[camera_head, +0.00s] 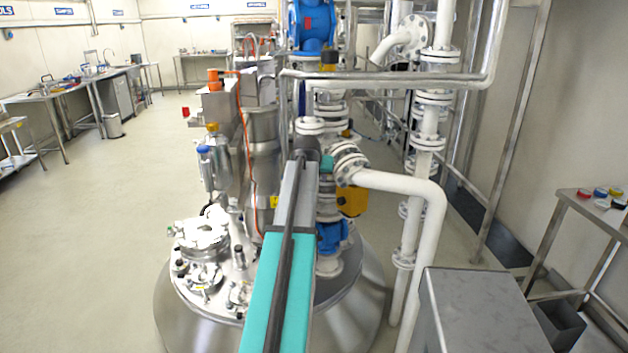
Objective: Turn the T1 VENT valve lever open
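I cannot make out a T1 VENT label or pick out its lever for certain in the head view. Several valves and flanged pipes stand over the steel reactor vessel (350,300). A yellow part (351,200) and a blue valve body (331,236) sit just right of my arm. A small yellow tag (274,202) shows left of it. My teal and grey arm reaches from the bottom middle up to the pipework and covers part of the vessel top. My gripper is not visible; the arm and pipes hide that area.
White flanged pipes (432,215) rise on the right. A horizontal steel pipe (390,78) crosses above the arm's far end. A large blue fitting (312,22) is at the top. A steel table (590,212) stands at the right edge. The floor (95,235) on the left is clear.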

